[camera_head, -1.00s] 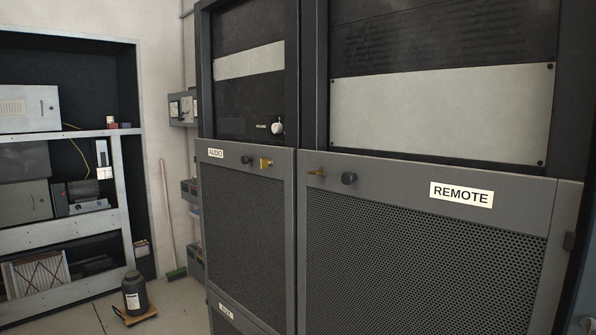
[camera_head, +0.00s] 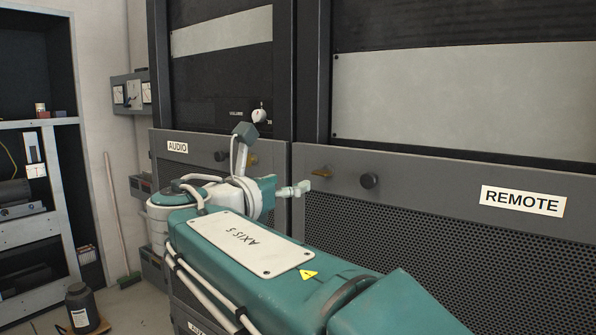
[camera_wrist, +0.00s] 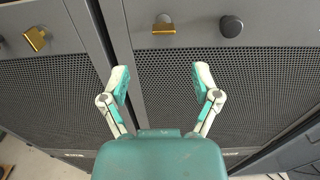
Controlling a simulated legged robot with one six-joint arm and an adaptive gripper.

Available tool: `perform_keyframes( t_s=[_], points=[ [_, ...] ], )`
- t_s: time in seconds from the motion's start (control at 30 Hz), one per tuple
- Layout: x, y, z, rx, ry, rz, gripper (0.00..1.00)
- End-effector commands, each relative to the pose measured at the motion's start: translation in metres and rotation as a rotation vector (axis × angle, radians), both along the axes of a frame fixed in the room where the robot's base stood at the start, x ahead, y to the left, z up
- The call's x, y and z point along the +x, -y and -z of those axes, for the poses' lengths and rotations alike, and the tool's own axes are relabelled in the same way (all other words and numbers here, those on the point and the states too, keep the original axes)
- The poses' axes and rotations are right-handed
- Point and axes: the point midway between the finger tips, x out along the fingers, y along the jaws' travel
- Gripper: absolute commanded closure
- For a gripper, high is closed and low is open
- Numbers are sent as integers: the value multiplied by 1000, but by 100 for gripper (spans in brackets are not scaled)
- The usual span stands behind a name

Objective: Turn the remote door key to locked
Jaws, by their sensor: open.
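The brass remote door key (camera_head: 322,172) sticks out of the top strip of the grey REMOTE door, left of a round black knob (camera_head: 369,181). In the wrist view the key (camera_wrist: 163,25) lies at the top middle, its flat bow looking broad. I cannot tell from this whether it stands at locked. My gripper (camera_wrist: 161,75) is open and empty, its two fingers apart in front of the mesh, with the key beyond and between their lines. In the head view my gripper (camera_head: 294,190) is just left of the key and apart from it. My arm hides part of the door.
The AUDIO door beside it has its own brass key (camera_wrist: 36,38). A REMOTE label (camera_head: 522,201) is at the right and an AUDIO label (camera_head: 177,147) at the left. The REMOTE door's right part is clear.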

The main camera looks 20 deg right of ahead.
Motion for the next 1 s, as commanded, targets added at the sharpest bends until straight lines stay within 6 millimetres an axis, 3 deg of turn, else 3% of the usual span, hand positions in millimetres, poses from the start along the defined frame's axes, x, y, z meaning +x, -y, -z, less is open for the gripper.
perform_keyframes(
  t_s=[0.6, 0.97, 1.0],
  points=[
    [54, 76, 1, 1, -1, 2, 20],
    [58, 82, 1, 2, 1, 0, 20],
    [58, 82, 1, 2, 1, 0, 29]
  ],
)
